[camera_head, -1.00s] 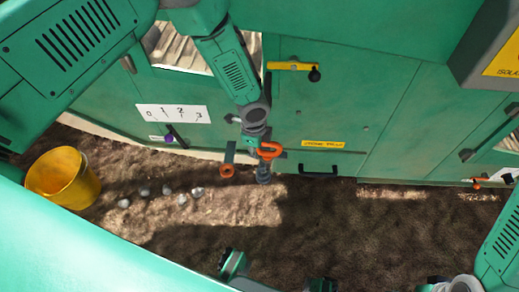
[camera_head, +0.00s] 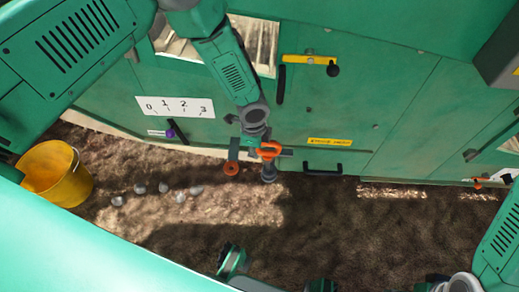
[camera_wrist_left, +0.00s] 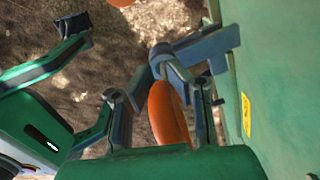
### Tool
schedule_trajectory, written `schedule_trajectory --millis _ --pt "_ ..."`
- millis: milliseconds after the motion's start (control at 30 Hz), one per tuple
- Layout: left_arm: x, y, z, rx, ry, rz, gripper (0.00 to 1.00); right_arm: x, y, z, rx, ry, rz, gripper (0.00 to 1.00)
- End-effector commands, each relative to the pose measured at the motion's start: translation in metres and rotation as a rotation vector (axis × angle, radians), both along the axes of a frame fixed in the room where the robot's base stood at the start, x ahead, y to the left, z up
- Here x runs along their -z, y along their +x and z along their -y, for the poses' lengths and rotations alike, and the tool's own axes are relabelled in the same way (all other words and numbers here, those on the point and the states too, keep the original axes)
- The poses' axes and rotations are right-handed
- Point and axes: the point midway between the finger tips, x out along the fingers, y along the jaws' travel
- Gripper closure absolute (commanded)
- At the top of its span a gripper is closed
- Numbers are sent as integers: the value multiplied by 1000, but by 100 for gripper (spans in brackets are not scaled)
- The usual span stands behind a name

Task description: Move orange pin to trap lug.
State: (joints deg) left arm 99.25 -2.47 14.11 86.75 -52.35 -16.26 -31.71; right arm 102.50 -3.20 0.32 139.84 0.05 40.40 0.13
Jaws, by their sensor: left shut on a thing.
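The orange pin (camera_head: 270,151) shows as a bright orange loop in the head view, low in front of the green machine wall. My left gripper (camera_head: 263,150) is shut on it. In the left wrist view, the orange loop (camera_wrist_left: 168,112) lies between the two fingers. A grey-blue bar (camera_wrist_left: 207,47) sits just beyond the fingers, close to the wall; it may be a lug. A second orange ring (camera_head: 231,169) hangs left of the gripper. Which lug is the trap lug is not clear. Green and black parts show at the bottom edge; I cannot tell whether they include my right gripper.
A yellow bucket (camera_head: 72,180) stands on the soil at left, with several pale stones (camera_head: 163,187) near it. The wall carries a numbered scale (camera_head: 175,107), a yellow lever (camera_head: 308,60) and a black handle (camera_head: 322,169). Soil in front is open.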

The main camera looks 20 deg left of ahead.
Motion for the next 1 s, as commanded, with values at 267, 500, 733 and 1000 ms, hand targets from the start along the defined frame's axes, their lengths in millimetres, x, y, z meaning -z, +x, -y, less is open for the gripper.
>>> schedule_trajectory --millis 267,500,733,1000 --pt "11 -1 7 3 21 -3 100 11 0 1 1 -1 0 28" --pt "22 -1 4 4 7 -1 100 18 0 1 2 -1 0 28" --pt "31 -1 2 3 7 -2 100 25 0 0 1 0 0 28" --pt "41 -1 4 3 17 -2 100 32 0 1 1 -1 0 28"
